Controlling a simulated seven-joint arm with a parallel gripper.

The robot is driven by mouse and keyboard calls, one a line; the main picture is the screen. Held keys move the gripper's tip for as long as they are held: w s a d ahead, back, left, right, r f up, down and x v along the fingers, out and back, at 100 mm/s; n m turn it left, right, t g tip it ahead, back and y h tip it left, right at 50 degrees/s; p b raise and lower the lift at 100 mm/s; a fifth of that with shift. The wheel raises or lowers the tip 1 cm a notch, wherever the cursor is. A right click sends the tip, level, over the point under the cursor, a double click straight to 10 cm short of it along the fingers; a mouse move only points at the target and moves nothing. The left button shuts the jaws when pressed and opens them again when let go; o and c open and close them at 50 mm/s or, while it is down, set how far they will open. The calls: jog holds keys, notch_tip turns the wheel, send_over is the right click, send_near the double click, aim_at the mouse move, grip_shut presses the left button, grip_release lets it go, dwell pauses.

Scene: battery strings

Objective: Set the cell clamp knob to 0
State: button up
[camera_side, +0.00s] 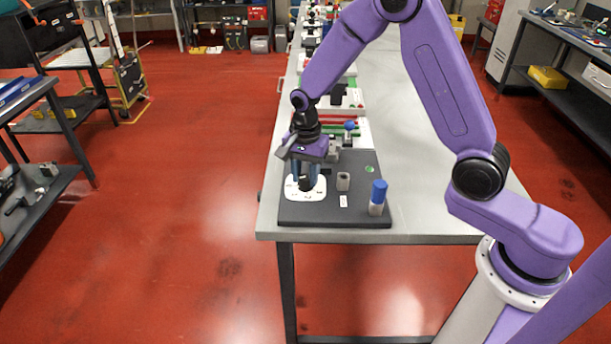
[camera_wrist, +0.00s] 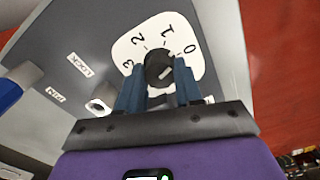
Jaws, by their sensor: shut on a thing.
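The cell clamp knob is a round black knob (camera_wrist: 158,66) on a white dial plate (camera_wrist: 128,48) marked 0, 1, 2 and 3, set on a dark grey board. In the side view my gripper (camera_side: 307,180) points straight down at the white plate (camera_side: 291,191), and the knob (camera_side: 306,185) is mostly hidden between the fingers.
On the dark board (camera_side: 330,215) stand a blue-topped cylinder (camera_side: 378,191) and a small grey socket (camera_side: 343,181), both right of the plate. Further fixtures line the table behind. The table's right side (camera_side: 420,190) is clear.

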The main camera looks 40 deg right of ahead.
aim_at(306, 177)
jog(key=shift+m, duration=0.7)
jog(key=m, duration=0.2)
jog(key=shift+m, duration=0.4)
jog(key=o, duration=0.9)
jog(key=shift+r, duration=1.75)
